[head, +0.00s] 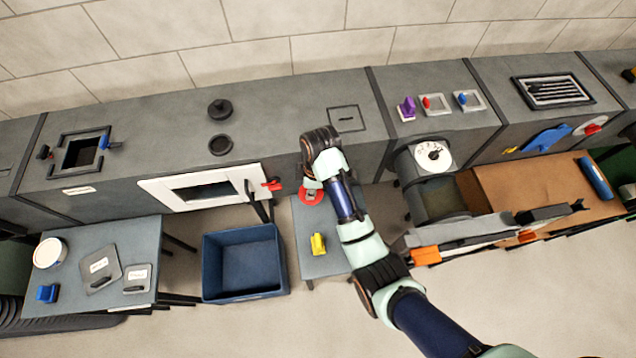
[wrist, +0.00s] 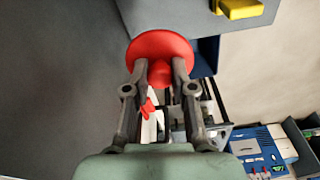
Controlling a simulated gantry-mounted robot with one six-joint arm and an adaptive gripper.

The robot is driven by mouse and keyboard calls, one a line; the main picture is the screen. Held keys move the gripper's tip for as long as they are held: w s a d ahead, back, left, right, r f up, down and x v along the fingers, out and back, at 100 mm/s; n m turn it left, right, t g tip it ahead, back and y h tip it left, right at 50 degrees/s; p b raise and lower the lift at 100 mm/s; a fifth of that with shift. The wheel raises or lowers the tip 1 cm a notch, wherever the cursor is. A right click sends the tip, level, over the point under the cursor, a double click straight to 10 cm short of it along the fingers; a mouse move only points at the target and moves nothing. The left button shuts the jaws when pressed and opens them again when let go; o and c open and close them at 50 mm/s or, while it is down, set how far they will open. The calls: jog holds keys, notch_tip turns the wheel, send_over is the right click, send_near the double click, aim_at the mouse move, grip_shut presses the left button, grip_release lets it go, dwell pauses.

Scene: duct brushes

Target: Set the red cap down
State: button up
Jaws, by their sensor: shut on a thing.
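The red cap (wrist: 160,48) is a round disc with a short stem in the wrist view. My gripper (wrist: 160,75) is shut on the stem, with one finger on each side. In the head view the red cap (head: 311,196) shows partly below my wrist, over the back of a small grey table (head: 318,266). My fingers are mostly hidden there by my arm. I cannot tell whether the cap touches the table.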

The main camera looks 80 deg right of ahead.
notch_tip(320, 180, down, 13)
jog(key=b, duration=0.3)
jog(key=o, duration=0.9)
jog(key=shift+f, duration=0.1)
jog(key=r+p, duration=0.1)
jog(key=r, duration=0.3)
jog(key=s+r+p, duration=0.1)
jog(key=r, duration=0.3)
jog(key=r+p, duration=0.1)
jog(key=r, duration=0.3)
jog(key=shift+s+d+r, duration=0.15)
jog(key=shift+d, duration=0.05)
